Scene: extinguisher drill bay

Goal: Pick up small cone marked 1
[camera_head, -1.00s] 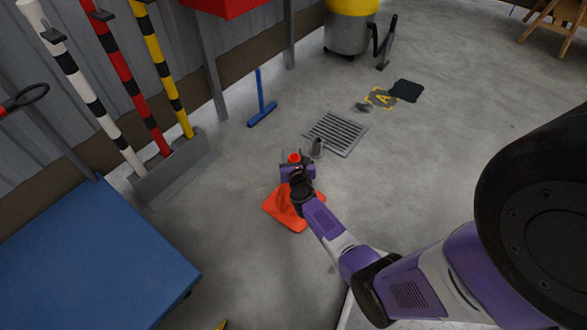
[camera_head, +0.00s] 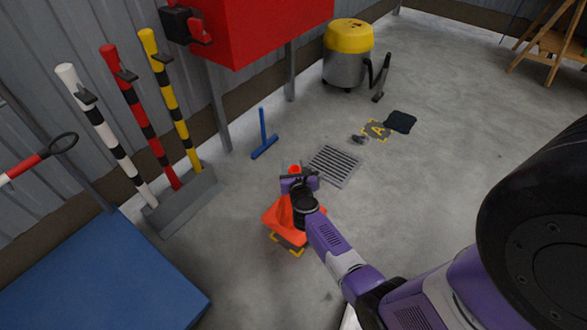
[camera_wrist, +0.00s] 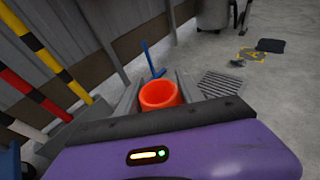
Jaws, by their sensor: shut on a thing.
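The small orange cone (camera_head: 279,214) is upright in the head view, with its square base below my gripper and its top showing just past the jaws. My gripper (camera_head: 293,174) is shut on the cone near its top. In the wrist view the cone's round open top (camera_wrist: 159,94) sits between the two fingers of my gripper (camera_wrist: 157,96). The base appears raised off the floor, with a yellow floor marking (camera_head: 288,245) showing below it. My arm hides part of the cone, and no number on it can be seen.
Striped posts stand in a grey holder (camera_head: 181,205) at left, near a blue platform (camera_head: 105,275). A yellow-topped vacuum (camera_head: 347,60) stands at the back. Open floor lies to the right.

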